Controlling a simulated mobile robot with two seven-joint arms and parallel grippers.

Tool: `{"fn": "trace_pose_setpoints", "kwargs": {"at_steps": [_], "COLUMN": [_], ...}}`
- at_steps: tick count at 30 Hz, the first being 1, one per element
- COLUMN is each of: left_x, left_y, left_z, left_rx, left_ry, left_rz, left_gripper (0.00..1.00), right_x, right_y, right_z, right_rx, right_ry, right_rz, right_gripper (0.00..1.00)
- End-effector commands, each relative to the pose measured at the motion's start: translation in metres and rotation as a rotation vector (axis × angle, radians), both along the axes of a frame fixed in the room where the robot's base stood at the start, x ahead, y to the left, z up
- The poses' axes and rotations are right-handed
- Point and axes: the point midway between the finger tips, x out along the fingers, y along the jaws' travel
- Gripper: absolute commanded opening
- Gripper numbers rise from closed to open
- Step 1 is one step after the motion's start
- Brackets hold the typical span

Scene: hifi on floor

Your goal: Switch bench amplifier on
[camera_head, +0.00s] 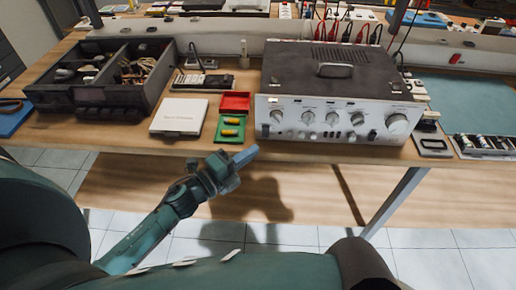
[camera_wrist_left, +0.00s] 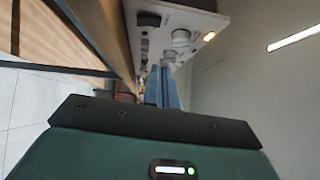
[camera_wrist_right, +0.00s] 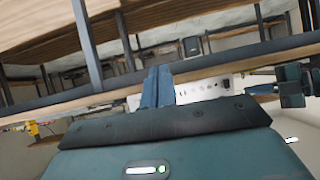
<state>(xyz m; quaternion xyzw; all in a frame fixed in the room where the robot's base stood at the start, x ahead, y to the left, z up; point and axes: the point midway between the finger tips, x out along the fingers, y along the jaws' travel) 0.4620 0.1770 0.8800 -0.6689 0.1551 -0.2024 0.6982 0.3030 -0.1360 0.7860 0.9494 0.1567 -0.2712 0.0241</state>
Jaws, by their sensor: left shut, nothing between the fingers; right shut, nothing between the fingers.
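The bench amplifier (camera_head: 335,62) stands on the wooden bench, with a dark vented top, a handle and a silver front panel with several knobs. A dark switch (camera_head: 265,130) sits at the panel's lower left. My left gripper (camera_head: 246,155) is shut and empty at the bench's front edge, below and left of the panel, apart from it.
Left of the amplifier are a red and green tray (camera_head: 234,103), a white box (camera_head: 179,117) and a dark divided parts box (camera_head: 100,85). Right of it are a small metal-framed item (camera_head: 431,144) and a dark rack (camera_head: 482,145). Red leads hang behind it.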

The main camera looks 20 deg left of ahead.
Motion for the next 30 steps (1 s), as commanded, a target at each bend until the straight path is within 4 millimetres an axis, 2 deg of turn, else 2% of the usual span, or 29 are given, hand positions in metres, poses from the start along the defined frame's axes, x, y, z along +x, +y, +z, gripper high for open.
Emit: {"fn": "trace_pose_setpoints", "kwargs": {"at_steps": [3, 10, 19, 30], "left_x": [-0.026, -0.053, -0.060, -0.060], "left_y": [0.014, 0.030, 0.034, 0.034], "left_z": [0.000, 0.004, 0.006, 0.006], "left_rx": [0.001, -0.001, -0.001, -0.004], "left_ry": [0.001, 0.000, -0.002, 0.000], "left_rz": [-0.001, 0.000, 0.000, 0.001], "left_gripper": [0.00, 0.00, 0.00, 0.00], "right_x": [-0.002, 0.000, 0.003, 0.003], "right_y": [0.000, 0.005, 0.006, 0.005], "right_z": [-0.006, -0.003, 0.004, 0.002], "right_rx": [-0.002, 0.008, 0.015, 0.012], "right_ry": [0.003, -0.010, -0.027, -0.025], "right_rz": [0.005, 0.011, 0.013, 0.011], "right_gripper": [0.00, 0.00, 0.00, 0.00]}}
